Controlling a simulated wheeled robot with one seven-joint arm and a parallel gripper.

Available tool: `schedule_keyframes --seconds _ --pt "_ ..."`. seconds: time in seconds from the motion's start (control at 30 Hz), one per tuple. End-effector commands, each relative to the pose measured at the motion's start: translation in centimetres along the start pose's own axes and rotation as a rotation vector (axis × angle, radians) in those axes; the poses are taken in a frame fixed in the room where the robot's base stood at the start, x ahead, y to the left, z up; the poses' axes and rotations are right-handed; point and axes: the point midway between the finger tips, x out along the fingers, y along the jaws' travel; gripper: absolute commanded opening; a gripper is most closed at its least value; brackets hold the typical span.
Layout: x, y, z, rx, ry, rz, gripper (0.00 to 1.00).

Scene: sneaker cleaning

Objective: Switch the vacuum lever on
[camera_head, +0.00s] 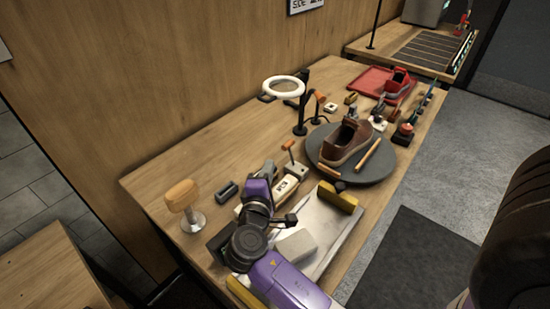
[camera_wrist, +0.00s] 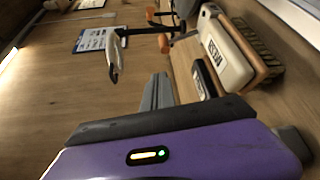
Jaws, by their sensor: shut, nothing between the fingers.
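A small lever with an orange handle (camera_head: 288,146) on a thin rod stands on the workbench, just beyond my gripper in the head view. I take it for the vacuum lever; no label is readable on it. An orange knob (camera_wrist: 164,43), probably the same handle, shows in the wrist view beyond my fingertips. My gripper (camera_head: 268,168) is shut and empty, above the bench and short of the lever. Its grey fingers (camera_wrist: 158,92) also show together in the wrist view, apart from the knob. I cannot tell the lever's on or off position.
A pale labelled block (camera_head: 285,188) lies close beside my gripper. A brown sneaker (camera_head: 345,142) rests on a round dark turntable (camera_head: 375,172). A white ring lamp (camera_head: 284,86) stands behind. A wooden-topped stand (camera_head: 183,196) is at left. The bench's back left is clear.

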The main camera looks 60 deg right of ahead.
Motion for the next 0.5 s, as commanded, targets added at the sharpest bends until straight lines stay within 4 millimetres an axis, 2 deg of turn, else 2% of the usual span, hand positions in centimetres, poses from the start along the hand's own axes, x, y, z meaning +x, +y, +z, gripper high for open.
schedule_keyframes --seconds 0.03,0.13,0.5 --pt "0.1 -1.03 -0.18 0.0 0.0 0.0 0.0" --pt "0.15 -1.54 -0.27 0.0 0.0 0.0 0.0" --pt "0.18 -1.76 -0.3 0.0 0.0 0.0 0.0"
